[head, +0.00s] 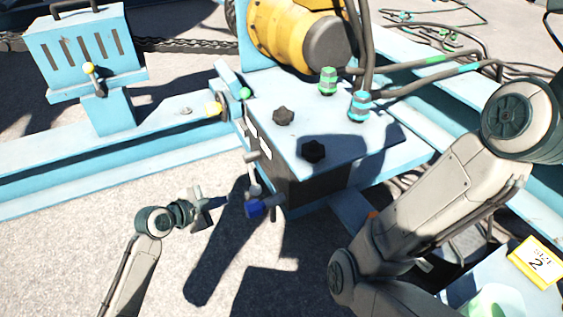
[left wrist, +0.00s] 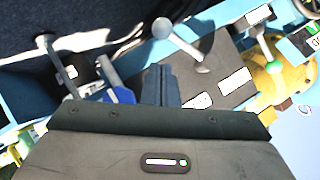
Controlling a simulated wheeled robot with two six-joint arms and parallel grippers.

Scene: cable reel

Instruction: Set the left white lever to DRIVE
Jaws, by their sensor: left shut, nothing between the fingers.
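The control box (head: 320,125) is light blue with a dark front panel. A white ball-ended lever (head: 255,190) sticks out from that panel. In the left wrist view a white-knobbed lever (left wrist: 162,28) stands out from the dark panel (left wrist: 225,52), just beyond my fingers. I cannot tell which marking it points to; the label text is unreadable. My left gripper (head: 217,201) is shut and empty, left of the panel and apart from the levers in the head view. Its closed fingers show in the left wrist view (left wrist: 160,85). My right gripper is out of view.
A blue-ended handle (head: 255,208) juts out below the white lever. A green-knobbed lever (head: 245,93) stands at the box's upper left. Hoses (head: 430,60) run off the box's back. A yellow drum (head: 285,30) sits behind. Open ground lies left of the panel.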

